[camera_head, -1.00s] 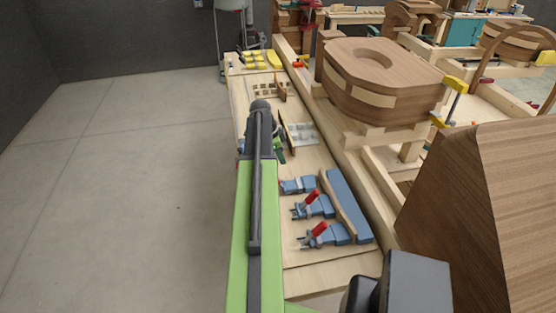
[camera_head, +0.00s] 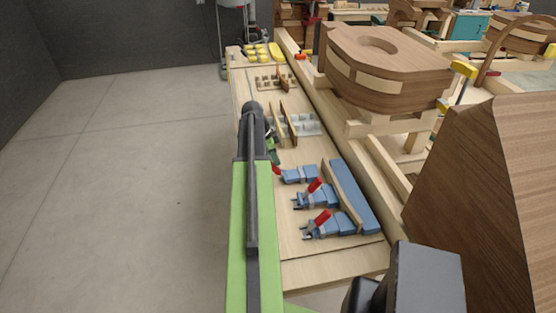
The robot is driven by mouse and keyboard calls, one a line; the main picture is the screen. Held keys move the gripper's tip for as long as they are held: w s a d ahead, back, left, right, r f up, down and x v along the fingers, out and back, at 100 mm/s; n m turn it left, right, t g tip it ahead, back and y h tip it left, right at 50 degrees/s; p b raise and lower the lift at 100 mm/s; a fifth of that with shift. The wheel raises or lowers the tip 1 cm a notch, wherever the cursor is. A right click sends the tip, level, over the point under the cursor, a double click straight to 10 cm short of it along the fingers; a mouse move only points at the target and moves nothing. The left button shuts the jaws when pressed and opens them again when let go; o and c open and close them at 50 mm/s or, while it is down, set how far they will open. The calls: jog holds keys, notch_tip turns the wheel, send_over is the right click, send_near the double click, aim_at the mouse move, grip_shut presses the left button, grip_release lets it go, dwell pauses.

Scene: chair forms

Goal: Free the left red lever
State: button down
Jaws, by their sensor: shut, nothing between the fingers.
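Several blue clamps with red levers stand in a row on the light wooden bench. The near red lever (camera_head: 322,217) and the middle red lever (camera_head: 315,186) stand up at a slant on their clamps. At the far blue clamp (camera_head: 298,174), only a small red lever tip (camera_head: 277,171) shows, low at its left end beside my gripper. My gripper (camera_head: 274,156) is shut and empty, partly hidden behind my green and black arm. Whether it touches that far lever I cannot tell.
A wooden strip and blue block (camera_head: 355,197) stand right of the clamps. Thin upright wooden pieces (camera_head: 289,122) and a grey plate (camera_head: 307,125) lie beyond. A large wooden chair form (camera_head: 385,70) is at right. Open floor (camera_head: 150,190) lies left.

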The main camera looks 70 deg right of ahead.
jog(key=shift+w+a+f, duration=0.25)
jog(key=shift+w+a, duration=0.1)
jog(key=shift+w, duration=0.1)
jog(key=s+d+r+p, duration=0.2)
jog(key=r+p, duration=0.1)
jog(key=shift+s+r, duration=0.1)
jog(key=shift+s, duration=0.25)
notch_tip(320, 180, up, 3)
jog(key=p, duration=0.3)
notch_tip(320, 180, up, 6)
jog(key=p, duration=0.6)
send_over(281, 170)
jog(key=w+a, duration=0.1)
jog(key=w, duration=0.1)
jog(key=shift+a, duration=0.2)
jog(key=shift+w, duration=0.15)
